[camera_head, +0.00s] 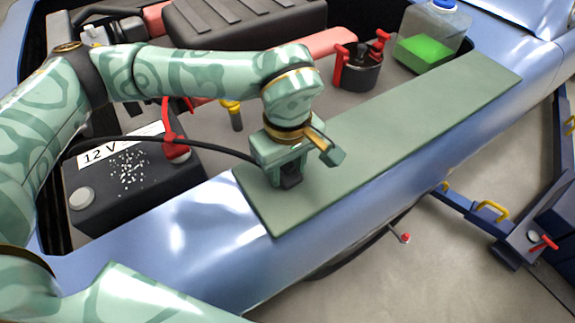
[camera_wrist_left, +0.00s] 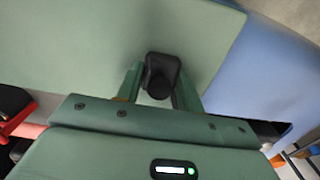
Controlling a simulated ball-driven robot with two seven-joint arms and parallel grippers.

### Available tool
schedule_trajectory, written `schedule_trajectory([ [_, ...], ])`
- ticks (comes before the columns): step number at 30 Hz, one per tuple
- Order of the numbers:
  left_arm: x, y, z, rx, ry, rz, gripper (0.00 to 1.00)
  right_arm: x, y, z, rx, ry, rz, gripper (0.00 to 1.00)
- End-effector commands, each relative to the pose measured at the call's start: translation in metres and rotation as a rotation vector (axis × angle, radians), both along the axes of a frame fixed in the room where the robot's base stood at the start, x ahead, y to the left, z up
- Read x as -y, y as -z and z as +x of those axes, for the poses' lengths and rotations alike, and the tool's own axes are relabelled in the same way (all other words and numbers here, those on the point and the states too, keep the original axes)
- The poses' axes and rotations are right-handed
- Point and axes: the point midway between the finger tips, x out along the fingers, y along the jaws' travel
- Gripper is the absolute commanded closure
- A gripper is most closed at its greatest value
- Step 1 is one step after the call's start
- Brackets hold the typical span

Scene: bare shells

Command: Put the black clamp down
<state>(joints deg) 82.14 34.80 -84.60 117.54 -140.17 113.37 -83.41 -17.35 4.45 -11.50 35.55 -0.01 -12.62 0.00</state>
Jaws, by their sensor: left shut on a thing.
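My left gripper (camera_head: 289,181) is shut on the black clamp (camera_head: 292,182), low over the near left end of the green mat (camera_head: 400,140). In the left wrist view the black clamp (camera_wrist_left: 160,76) sits between the two fingers, with the mat (camera_wrist_left: 80,60) behind it. The fingers hide much of the clamp in the head view. I cannot tell whether it touches the mat. A black cable (camera_head: 215,147) runs from the left to the gripper. My right gripper is not in view.
The mat lies along the blue fender (camera_head: 190,235) and is otherwise bare. A 12 V battery (camera_head: 130,185) with a red clamp (camera_head: 176,148) stands left. A yellow-topped post (camera_head: 233,112), a red-handled black part (camera_head: 358,70) and a bottle with green liquid (camera_head: 428,45) stand beyond.

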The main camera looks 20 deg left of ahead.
Motion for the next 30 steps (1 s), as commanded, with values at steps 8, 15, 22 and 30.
schedule_trajectory([
  [8, 0.0, 0.003, 0.0, -0.001, 0.0, 0.001, 0.41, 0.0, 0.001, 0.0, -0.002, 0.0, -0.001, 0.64],
  [15, 0.0, 0.002, 0.0, 0.0, 0.0, 0.0, 0.41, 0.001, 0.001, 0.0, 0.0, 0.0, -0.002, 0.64],
  [22, 0.0, -0.032, 0.0, 0.006, 0.0, 0.001, 0.41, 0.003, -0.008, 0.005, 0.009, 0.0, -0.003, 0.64],
  [30, 0.0, -0.095, 0.0, 0.004, -0.001, 0.001, 0.41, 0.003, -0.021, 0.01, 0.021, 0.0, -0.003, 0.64],
])
